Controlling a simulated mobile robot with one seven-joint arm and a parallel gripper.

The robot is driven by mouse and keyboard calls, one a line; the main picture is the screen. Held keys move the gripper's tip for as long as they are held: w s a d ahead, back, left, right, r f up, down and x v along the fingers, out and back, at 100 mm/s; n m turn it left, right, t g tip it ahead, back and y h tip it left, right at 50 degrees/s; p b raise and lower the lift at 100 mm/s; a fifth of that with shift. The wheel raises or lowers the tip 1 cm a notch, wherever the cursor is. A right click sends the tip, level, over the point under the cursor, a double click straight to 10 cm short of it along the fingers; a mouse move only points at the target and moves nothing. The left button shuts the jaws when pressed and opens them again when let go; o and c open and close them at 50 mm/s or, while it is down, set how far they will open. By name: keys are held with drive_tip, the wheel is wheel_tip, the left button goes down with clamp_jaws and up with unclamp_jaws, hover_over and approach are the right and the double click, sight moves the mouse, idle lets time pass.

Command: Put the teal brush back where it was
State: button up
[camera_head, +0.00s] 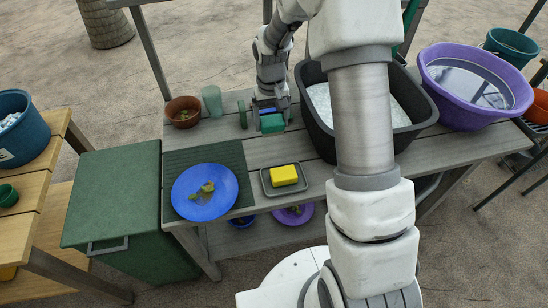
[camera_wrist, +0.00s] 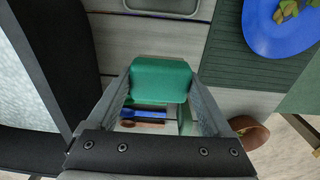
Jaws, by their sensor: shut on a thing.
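The teal brush (camera_head: 272,123) shows as a rounded teal block above the grey slatted table. My gripper (camera_head: 269,108) is shut on it, and in the wrist view the teal brush (camera_wrist: 160,80) sits between the two finger ends. I cannot tell whether the brush touches the table. A blue item (camera_wrist: 143,113) and a brown item (camera_wrist: 140,125) show side by side in the gap between my fingers; the blue item (camera_head: 267,111) also shows in the head view. What holds them is mostly hidden by my gripper.
A black tub (camera_head: 432,112) stands close on the right. A dark green upright item (camera_head: 242,114), a pale green cup (camera_head: 212,100) and a brown bowl (camera_head: 183,111) stand to the left. In front are a blue plate (camera_head: 205,205) and a yellow sponge (camera_head: 284,175) on a grey tray (camera_head: 267,187).

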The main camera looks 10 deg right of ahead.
drive_tip(key=shift+w+d+r+b, duration=0.3)
drive_tip(key=shift+w+d+b, duration=0.05)
drive_tip(key=shift+b, duration=0.05)
wheel_tip(320, 180, down, 10)
drive_tip(key=shift+r+b, duration=0.15)
drive_tip(key=shift+b, duration=0.7)
drive_tip(key=shift+f, duration=0.2)
drive_tip(key=o, duration=1)
drive_tip(key=shift+r, duration=0.1)
drive_tip(key=shift+c, duration=0.2)
